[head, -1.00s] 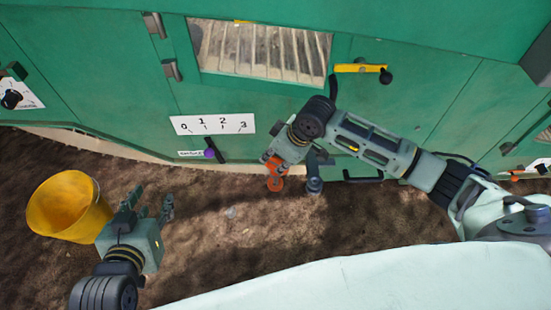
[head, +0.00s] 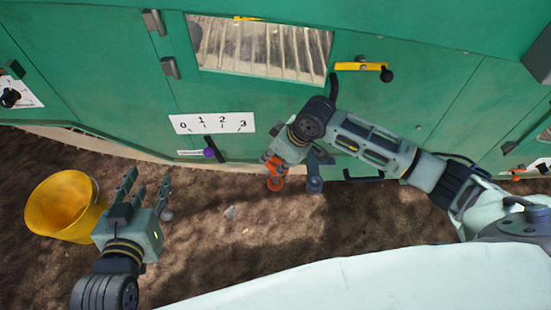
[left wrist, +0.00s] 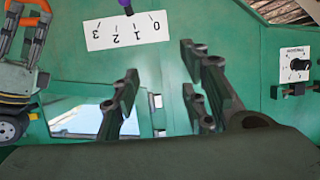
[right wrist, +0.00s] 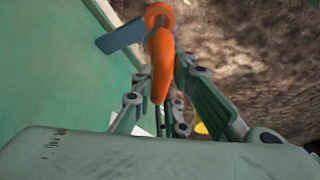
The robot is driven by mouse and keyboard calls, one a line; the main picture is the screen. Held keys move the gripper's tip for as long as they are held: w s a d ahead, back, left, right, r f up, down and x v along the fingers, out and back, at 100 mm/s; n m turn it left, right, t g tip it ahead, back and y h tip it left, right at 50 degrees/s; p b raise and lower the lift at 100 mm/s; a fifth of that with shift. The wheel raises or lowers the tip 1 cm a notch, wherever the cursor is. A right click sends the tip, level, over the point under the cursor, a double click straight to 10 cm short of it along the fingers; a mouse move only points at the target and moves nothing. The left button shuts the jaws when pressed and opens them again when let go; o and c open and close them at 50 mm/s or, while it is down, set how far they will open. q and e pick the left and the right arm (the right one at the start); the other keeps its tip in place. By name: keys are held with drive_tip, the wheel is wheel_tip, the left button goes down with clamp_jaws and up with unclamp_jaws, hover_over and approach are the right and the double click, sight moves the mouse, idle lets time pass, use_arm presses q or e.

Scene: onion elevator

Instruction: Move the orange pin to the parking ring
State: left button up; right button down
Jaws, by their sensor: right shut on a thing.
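The orange pin (head: 275,178) hangs at the tip of my right gripper (head: 271,162), low in front of the green machine panel. The right wrist view shows the pin (right wrist: 160,52) between the fingers, its ringed end pointing away from the gripper. My right gripper is shut on it. A dark grey-blue bracket (head: 314,176) stands just right of the pin, and a blue-grey plate (right wrist: 122,37) shows behind it in the right wrist view. I cannot tell which part is the parking ring. My left gripper (head: 147,188) is open and empty, left of the pin.
A yellow bucket (head: 68,205) stands on the soil beside my left gripper. The panel carries a 0–3 scale (head: 212,123), a purple-knobbed lever (head: 209,153) and a yellow handle (head: 360,68). Bare soil (head: 225,240) lies between the arms.

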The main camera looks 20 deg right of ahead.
sight(275, 168)
drive_tip(key=shift+f, duration=1.1)
use_arm(q)
drive_tip(key=shift+w+d+r+t+h+b, duration=0.15)
drive_tip(key=shift+w+r+t, duration=0.15)
drive_tip(key=shift+r, duration=0.3)
drive_tip(key=shift+w+d+r+t+h+b, duration=0.1)
drive_tip(key=shift+w+d+r+t, duration=0.1)
drive_tip(key=shift+r+t, duration=0.35)
drive_tip(key=shift+w+d+r+t+h+b, duration=0.15)
drive_tip(key=shift+w+r+t, duration=0.1)
drive_tip(key=shift+r, duration=0.45)
use_arm(e)
drive_tip(key=shift+f, duration=0.9)
use_arm(q)
drive_tip(key=shift+r, duration=0.1)
use_arm(e)
drive_tip(key=c, duration=1.7)
unclamp_jaws()
drive_tip(key=shift+o, duration=0.2)
drive_tip(key=v, duration=1.2)
